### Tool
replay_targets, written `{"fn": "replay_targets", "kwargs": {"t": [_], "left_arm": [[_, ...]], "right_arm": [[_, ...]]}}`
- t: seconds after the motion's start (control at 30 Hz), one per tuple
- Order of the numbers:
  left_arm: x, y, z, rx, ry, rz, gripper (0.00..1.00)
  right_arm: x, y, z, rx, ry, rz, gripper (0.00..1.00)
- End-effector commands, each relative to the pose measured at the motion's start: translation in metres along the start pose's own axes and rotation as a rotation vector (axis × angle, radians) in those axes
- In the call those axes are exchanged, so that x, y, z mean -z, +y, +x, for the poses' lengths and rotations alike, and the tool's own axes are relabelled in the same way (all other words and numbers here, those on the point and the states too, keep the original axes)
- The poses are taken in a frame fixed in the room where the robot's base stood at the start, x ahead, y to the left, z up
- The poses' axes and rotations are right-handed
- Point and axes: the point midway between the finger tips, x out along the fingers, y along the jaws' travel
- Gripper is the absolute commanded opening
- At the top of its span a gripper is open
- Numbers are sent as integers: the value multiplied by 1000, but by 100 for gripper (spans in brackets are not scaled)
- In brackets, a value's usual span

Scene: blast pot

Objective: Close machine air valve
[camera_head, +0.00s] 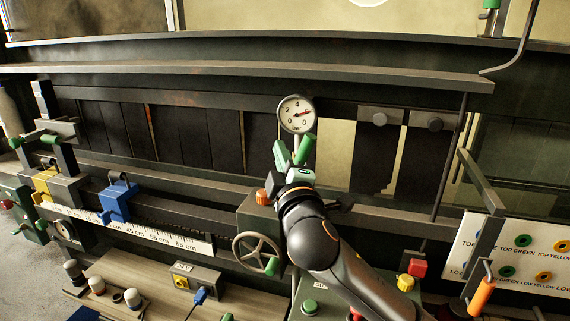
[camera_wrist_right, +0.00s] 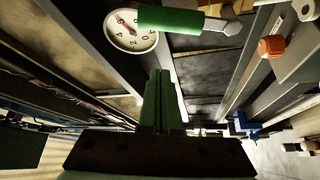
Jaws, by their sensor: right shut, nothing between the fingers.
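A green lever handle (camera_head: 305,149) stands steeply just below the round pressure gauge (camera_head: 296,114), which I take to be the machine air valve. In the right wrist view the green handle (camera_wrist_right: 175,19) lies across the top beside the gauge (camera_wrist_right: 131,31), with a grey metal end. My right gripper (camera_head: 283,154) is just left of the handle in the head view, its green fingers shut and empty. The shut fingers (camera_wrist_right: 160,98) point toward the handle in the wrist view, and I cannot tell whether they touch it. My left gripper is not in view.
A handwheel (camera_head: 257,252) and an orange knob (camera_head: 263,197) sit left of my right arm. A blue clamp (camera_head: 117,202) stands on the ruler rail. Red (camera_head: 417,268) and yellow (camera_head: 405,283) buttons and a labelled white panel (camera_head: 520,251) are at the right.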

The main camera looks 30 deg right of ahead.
Motion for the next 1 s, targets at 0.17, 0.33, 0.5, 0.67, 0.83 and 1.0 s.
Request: {"fn": "replay_targets", "kwargs": {"t": [0.17,0.33,0.5,0.67,0.83,1.0], "left_arm": [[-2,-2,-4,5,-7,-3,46],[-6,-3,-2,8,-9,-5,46],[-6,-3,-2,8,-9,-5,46],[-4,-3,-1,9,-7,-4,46],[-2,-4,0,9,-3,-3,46],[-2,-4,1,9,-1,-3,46]], "right_arm": [[0,2,37,-1,-1,0,0],[-24,-1,27,2,0,-2,0],[-36,-1,23,2,0,1,0],[-38,0,22,1,1,2,0],[-38,0,22,1,1,2,0],[-38,-1,22,-1,1,7,0]]}}
